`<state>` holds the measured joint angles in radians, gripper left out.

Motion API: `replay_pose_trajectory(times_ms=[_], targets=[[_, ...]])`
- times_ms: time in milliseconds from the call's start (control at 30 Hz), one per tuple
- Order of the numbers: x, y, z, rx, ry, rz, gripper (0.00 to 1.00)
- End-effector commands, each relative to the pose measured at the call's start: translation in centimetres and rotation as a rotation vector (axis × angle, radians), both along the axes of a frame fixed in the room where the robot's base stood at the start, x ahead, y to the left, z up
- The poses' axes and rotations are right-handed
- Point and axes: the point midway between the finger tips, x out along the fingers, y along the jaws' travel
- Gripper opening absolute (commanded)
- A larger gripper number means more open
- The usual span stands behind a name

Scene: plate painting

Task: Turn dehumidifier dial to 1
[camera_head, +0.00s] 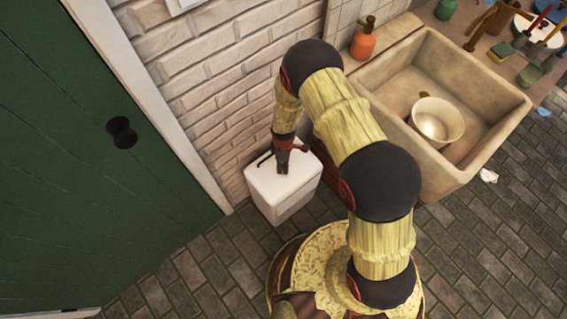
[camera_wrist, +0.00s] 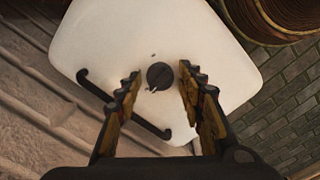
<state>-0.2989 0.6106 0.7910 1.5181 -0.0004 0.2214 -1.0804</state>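The dehumidifier (camera_head: 290,196) is a white box on the floor against the brick wall. Its white top fills much of the wrist view (camera_wrist: 110,40). A small dark round dial (camera_wrist: 160,76) sits near the middle of that top, with small dark marks beside it. A black handle bar (camera_wrist: 122,105) runs across the top. My gripper (camera_wrist: 158,85) is open above the top, with the dial between and slightly beyond its fingertips. I cannot tell whether the fingers touch it. In the head view my gripper (camera_head: 282,160) points down at the box and hides the dial.
A stone sink (camera_head: 480,140) with a pale bowl (camera_head: 437,120) stands to the right. An orange bottle (camera_head: 363,40) is behind it. A green door (camera_head: 70,150) with a dark knob (camera_head: 121,132) is on the left. Brick floor (camera_head: 190,275) lies clear in front of the door.

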Motion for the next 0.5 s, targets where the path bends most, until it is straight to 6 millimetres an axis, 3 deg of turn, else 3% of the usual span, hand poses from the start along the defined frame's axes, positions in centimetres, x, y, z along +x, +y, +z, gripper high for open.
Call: replay_pose_trajectory(times_ms=[500], targets=[[-0.03, -0.01, 0.0, 0.0, 0.001, 0.0, 0.07]])
